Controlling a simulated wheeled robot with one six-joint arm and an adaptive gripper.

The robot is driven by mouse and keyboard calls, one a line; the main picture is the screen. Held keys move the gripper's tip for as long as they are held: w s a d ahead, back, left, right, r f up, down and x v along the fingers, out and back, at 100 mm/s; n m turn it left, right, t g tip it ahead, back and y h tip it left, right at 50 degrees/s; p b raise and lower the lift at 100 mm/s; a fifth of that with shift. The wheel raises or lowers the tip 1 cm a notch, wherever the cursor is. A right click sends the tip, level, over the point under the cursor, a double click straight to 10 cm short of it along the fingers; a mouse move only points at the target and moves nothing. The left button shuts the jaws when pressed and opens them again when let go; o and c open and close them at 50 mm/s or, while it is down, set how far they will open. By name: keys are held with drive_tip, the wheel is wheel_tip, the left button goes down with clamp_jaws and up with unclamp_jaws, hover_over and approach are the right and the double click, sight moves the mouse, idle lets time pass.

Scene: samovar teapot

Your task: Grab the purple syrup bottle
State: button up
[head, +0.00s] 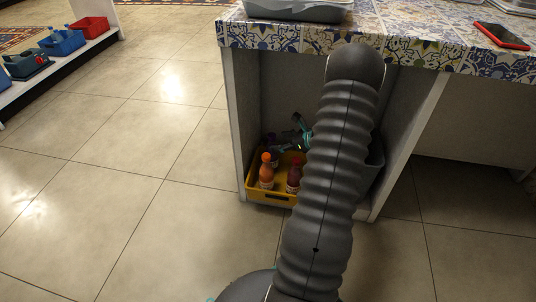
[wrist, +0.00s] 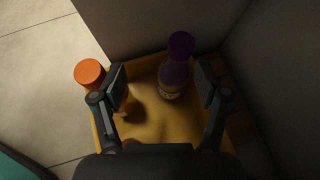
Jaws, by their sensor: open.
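The purple syrup bottle (wrist: 176,72) shows in the wrist view, with its dark purple cap toward the top. It stands in a yellow bin (wrist: 150,142). My gripper (wrist: 160,80) is open above the bin, one finger on each side in the picture. The bottle lies between the fingers, closer to the right one, with a visible gap to the left one. I cannot tell whether the right finger touches it. In the head view the yellow bin (head: 270,196) sits low inside the counter; my arm hides part of it, and the purple bottle is not clear there.
An orange-capped bottle (wrist: 90,73) is just outside the left finger; it also shows in the head view (head: 266,172). A dark red bottle (head: 293,178) stands beside it. Counter walls (head: 243,130) enclose the bin. Open tiled floor lies to the left.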

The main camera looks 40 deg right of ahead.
sight(275, 144)
drive_tip(key=shift+d+f+m+h, duration=0.3)
drive_tip(key=shift+d+f+m, duration=0.3)
drive_tip(key=shift+d+f, duration=0.45)
drive_tip(key=shift+w+f+b, duration=0.1)
drive_tip(key=shift+f+b, duration=0.2)
drive_tip(key=shift+f, duration=0.05)
drive_tip(key=b+x, duration=0.1)
drive_tip(key=x, duration=0.6)
drive_tip(key=shift+w, duration=0.2)
drive_tip(key=shift+r, duration=0.1)
drive_tip(key=shift+d, duration=0.1)
clamp_jaws()
